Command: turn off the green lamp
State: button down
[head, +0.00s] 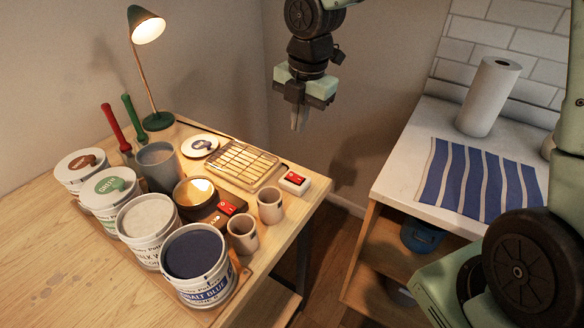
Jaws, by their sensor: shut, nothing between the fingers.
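The green lamp (140,17) stands at the back of the wooden workbench, with a dark green shade, a thin brass stem and a round green base (158,121). Its bulb glows, so it is lit. A white box with a red rocker switch (294,181) sits at the bench's right edge. Another red switch (227,208) is on the dark base of a warm-lit metal pot (195,191). I cannot tell which switch, if any, belongs to the lamp. My gripper (299,124) points down, shut and empty, in the air right of the lamp, apart from everything.
Paint tubs (196,265), a grey cup (158,166), two small cups (270,205), a wire rack (240,163) and red and green handled tools crowd the bench. A white counter (400,190) at right holds a paper roll (489,96) and striped cloth (480,180). A floor gap separates them.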

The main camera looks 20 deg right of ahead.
aim_at(292, 177)
jog(key=f, duration=0.4)
jog(key=w+f, duration=0.1)
jog(key=f, duration=0.4)
jog(key=a+f, duration=0.1)
jog(key=f, duration=0.4)
jog(key=shift+w, duration=0.15)
jog(key=shift+f, duration=0.2)
